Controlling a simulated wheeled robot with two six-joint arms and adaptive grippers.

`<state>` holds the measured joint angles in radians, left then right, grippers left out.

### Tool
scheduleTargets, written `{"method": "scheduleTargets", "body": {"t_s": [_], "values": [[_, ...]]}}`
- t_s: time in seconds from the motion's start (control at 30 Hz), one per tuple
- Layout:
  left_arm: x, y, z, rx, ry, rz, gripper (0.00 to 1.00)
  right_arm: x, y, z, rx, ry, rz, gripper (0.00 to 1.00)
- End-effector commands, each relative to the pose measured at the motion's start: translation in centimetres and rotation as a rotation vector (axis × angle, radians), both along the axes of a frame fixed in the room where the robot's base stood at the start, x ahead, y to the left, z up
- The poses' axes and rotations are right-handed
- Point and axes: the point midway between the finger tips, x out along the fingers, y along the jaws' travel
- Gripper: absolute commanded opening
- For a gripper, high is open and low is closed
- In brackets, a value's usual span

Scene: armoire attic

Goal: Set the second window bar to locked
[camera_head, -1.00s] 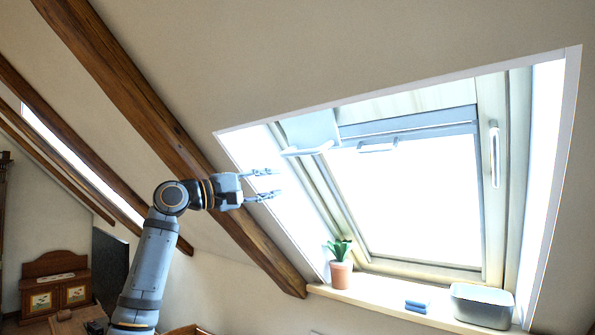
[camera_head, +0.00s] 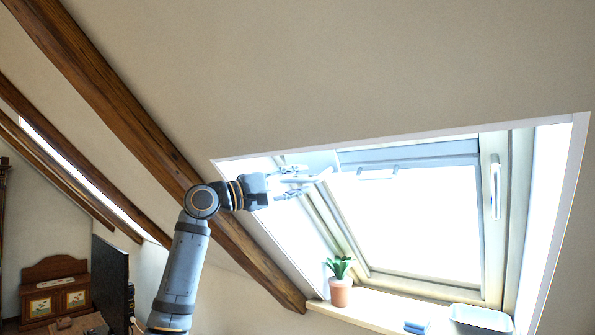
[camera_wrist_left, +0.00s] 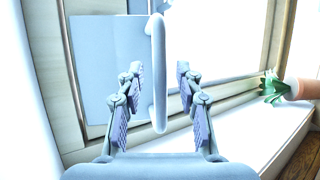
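The skylight window (camera_head: 420,225) is in the slope on the right. A pale bar handle (camera_head: 325,174) sticks out by a light panel (camera_head: 318,158) at its upper left. In the left wrist view this bar (camera_wrist_left: 158,95) stands between my fingers, in front of the panel (camera_wrist_left: 105,60). My left gripper (camera_head: 297,181) is open around the bar, with a gap on both sides; it also shows in the left wrist view (camera_wrist_left: 159,72). A small grip (camera_head: 377,174) is on the window's top edge and a long upright handle (camera_head: 495,188) on its right frame. My right gripper is not in view.
A potted plant (camera_head: 340,292) stands on the sill (camera_head: 372,309), below my left gripper. Blue items (camera_head: 415,328) and a grey tub (camera_head: 480,318) are further right. A wooden beam (camera_head: 130,120) runs behind my left arm.

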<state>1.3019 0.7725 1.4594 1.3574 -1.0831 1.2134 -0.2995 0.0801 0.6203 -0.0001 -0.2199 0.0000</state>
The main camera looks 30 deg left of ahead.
Motion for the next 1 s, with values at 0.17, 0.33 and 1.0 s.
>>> {"method": "scheduleTargets", "body": {"t_s": [0.17,0.33,1.0], "values": [[0.24,-0.10,-0.05,0.000,0.000,0.001,0.36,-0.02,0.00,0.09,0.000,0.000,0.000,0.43],[0.22,-0.09,-0.05,0.000,0.000,0.000,0.28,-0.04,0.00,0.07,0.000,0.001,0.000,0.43],[-0.13,-0.08,-0.42,0.000,-0.011,0.001,0.00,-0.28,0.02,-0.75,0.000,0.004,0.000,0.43]]}}
